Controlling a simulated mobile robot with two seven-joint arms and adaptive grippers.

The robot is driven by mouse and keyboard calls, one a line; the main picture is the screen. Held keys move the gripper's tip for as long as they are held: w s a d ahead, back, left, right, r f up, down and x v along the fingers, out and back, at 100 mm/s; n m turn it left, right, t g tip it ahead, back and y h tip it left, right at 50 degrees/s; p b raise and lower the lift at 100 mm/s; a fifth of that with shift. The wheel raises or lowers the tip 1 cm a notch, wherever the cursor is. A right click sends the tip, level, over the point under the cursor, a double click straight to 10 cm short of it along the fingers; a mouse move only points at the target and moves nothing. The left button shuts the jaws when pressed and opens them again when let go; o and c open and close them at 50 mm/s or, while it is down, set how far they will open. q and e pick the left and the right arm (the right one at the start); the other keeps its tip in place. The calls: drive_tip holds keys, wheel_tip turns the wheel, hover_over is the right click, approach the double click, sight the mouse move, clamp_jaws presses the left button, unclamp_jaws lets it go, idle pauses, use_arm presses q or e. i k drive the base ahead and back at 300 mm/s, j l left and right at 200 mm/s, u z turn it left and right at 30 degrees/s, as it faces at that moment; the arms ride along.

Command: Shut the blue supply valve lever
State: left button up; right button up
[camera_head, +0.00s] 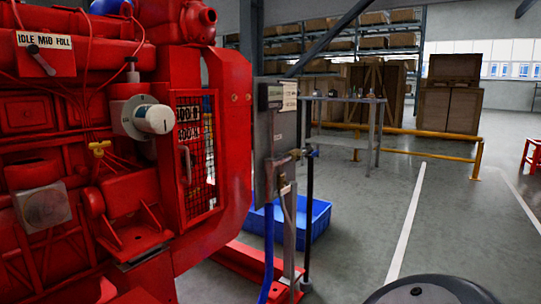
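A small blue lever (313,152) sits on a tap-like valve (293,155) at the middle of the head view, beside a slim upright post. The lever is tiny here, and I cannot tell whether it stands in the open or shut position. A blue hose (268,240) hangs below the valve's left side and runs down to the floor. Neither of my grippers is in view.
A large red diesel engine (120,190) fills the left side. A grey panel (270,135) stands beside the valve, with a blue crate (318,218) on the floor behind. A grey table (345,103) and yellow rail (430,158) stand farther back. Floor on the right is clear.

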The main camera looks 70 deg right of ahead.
sight(316, 153)
drive_tip(key=z, duration=2.5)
